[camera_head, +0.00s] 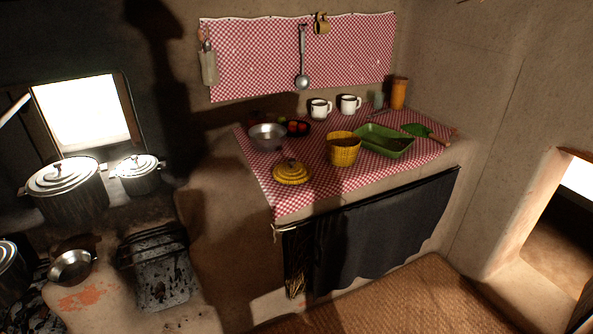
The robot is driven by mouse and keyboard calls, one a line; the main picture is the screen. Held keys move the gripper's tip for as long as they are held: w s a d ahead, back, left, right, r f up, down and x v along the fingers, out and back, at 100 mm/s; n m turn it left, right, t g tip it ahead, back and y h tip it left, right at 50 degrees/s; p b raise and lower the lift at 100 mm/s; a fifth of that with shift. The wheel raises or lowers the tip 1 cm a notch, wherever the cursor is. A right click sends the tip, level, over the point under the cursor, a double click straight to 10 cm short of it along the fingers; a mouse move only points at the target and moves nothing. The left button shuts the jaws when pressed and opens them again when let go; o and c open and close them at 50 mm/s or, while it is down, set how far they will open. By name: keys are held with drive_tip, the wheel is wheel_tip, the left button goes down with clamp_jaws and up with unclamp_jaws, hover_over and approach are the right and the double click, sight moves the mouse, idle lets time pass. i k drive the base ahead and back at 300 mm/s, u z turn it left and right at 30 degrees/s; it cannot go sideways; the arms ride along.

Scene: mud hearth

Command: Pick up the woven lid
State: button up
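The woven lid (291,173) is a round yellow lid with a small knob on top. It lies on the red checkered cloth near the front left of the counter. A yellow woven basket (343,152) stands to its right, apart from it; the basket's top looks open. My gripper is not in view.
A metal bowl (267,137) and a dark dish with red items (297,128) sit behind the lid. A green tray (385,141) lies right of the basket, with two white mugs (320,109) behind. The cloth's front left corner is clear. Lidded pots (66,188) stand on the hearth at left.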

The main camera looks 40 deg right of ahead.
sight(292, 172)
drive_tip(key=u, duration=0.3)
drive_tip(key=i, duration=1)
drive_tip(key=z, duration=0.25)
